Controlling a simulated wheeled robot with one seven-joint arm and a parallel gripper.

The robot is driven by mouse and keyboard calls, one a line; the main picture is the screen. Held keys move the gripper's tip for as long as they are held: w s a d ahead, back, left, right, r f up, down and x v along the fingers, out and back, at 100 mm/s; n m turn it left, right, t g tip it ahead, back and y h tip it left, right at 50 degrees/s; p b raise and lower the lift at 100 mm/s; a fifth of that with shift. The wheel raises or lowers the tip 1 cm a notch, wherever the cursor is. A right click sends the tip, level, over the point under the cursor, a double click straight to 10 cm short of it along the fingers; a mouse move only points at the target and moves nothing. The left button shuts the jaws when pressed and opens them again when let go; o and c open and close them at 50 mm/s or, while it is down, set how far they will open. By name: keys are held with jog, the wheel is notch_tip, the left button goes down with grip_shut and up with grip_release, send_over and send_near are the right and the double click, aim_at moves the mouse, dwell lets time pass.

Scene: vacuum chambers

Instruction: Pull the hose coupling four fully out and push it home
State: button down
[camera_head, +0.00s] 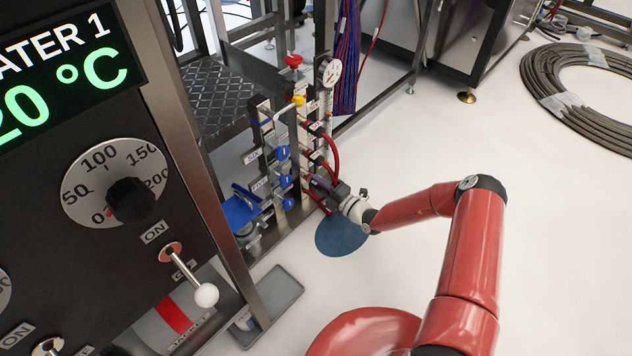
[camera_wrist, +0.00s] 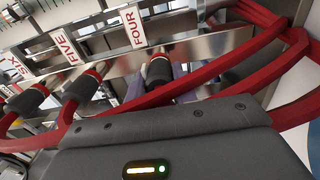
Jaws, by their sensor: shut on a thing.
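Hose coupling four (camera_wrist: 159,70) is a dark cylinder with a red ring, below the FOUR label (camera_wrist: 133,28) on a metal rail in the wrist view. My gripper (camera_wrist: 157,80) is shut on it, with a pale finger on each side. Its far end is close to the rail; I cannot tell how deep it sits. In the head view my gripper (camera_head: 332,192) is low at the hose panel (camera_head: 298,150), and the coupling is hidden there.
Neighbouring couplings with red hoses (camera_wrist: 85,88) sit under the FIVE and SIX labels. A red hose (camera_wrist: 240,55) crosses close in front of my gripper. Blue-handled valves (camera_head: 283,153) stand left of it. The floor to the right is clear up to a coiled hose (camera_head: 540,85).

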jog(key=shift+w+a, duration=0.15)
jog(key=shift+a, duration=0.05)
dwell(0.5)
jog(key=c, duration=1)
grip_release()
jog(key=shift+c, duration=0.2)
jog(key=p+v, duration=0.2)
jog(key=v, duration=0.5)
